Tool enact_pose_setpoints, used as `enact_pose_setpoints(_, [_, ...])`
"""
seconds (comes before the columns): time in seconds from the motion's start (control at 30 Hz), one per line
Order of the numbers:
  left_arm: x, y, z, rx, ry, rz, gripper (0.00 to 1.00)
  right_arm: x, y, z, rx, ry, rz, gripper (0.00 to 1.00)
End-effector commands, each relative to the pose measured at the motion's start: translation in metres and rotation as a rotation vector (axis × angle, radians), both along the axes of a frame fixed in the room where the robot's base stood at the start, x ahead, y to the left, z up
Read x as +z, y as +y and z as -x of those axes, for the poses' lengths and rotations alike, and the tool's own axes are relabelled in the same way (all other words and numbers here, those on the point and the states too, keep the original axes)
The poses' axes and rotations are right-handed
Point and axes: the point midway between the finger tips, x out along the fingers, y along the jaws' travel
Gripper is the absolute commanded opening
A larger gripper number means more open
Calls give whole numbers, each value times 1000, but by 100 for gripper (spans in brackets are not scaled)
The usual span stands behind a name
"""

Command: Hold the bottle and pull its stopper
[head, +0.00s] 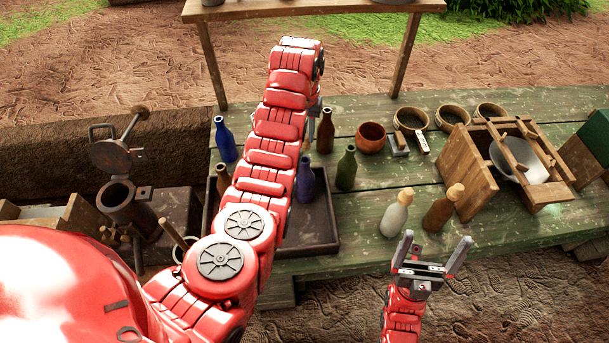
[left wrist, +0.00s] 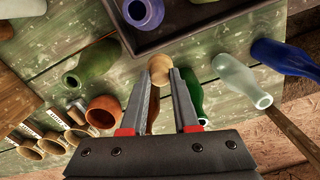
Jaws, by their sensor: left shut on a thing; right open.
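My left gripper (left wrist: 160,78) is shut on a pale, round wooden stopper (left wrist: 159,66) at its fingertips. I cannot tell whether this stopper sits in a bottle. In the head view my left arm hides that gripper. A brown bottle (head: 325,132) stands just right of the arm; part of a brown bottle shows between the fingers in the left wrist view (left wrist: 153,112). A whitish bottle (head: 394,219) and a brown bottle (head: 438,214), both with corks, stand at the table's front. My right gripper (head: 433,245) is open and empty just in front of them.
A dark tray (head: 322,238) and blue (head: 225,142) and green (head: 346,169) bottles crowd around my left arm. An orange bowl (head: 371,138), several round tan bowls and a wooden frame (head: 466,172) stand to the right. The green table (head: 380,256) is bare at its front edge.

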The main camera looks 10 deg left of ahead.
Motion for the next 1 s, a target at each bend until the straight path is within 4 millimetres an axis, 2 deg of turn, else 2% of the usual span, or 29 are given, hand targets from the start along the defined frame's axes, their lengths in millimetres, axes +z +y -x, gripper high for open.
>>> enact_pose_setpoints(0.17, [-24, 2, 1, 0, 2, -2, 0, -2, -3, 4, -15, -16, -6, 100])
enact_pose_setpoints(0.3, [-47, 0, 3, -2, 9, -1, 0, 16, -2, 4, -13, -15, -5, 100])
enact_pose_setpoints(0.4, [-60, 0, 0, -2, 2, 0, 0, 17, -2, 3, -12, -12, -5, 100])
enact_pose_setpoints(0.8, [-96, 1, 1, 1, 4, 0, 0, 26, -2, 3, -11, -11, -4, 100])
enact_pose_setpoints(1.0, [-100, 1, 0, 0, 0, -1, 0, 26, -2, 3, -11, -11, -4, 100])
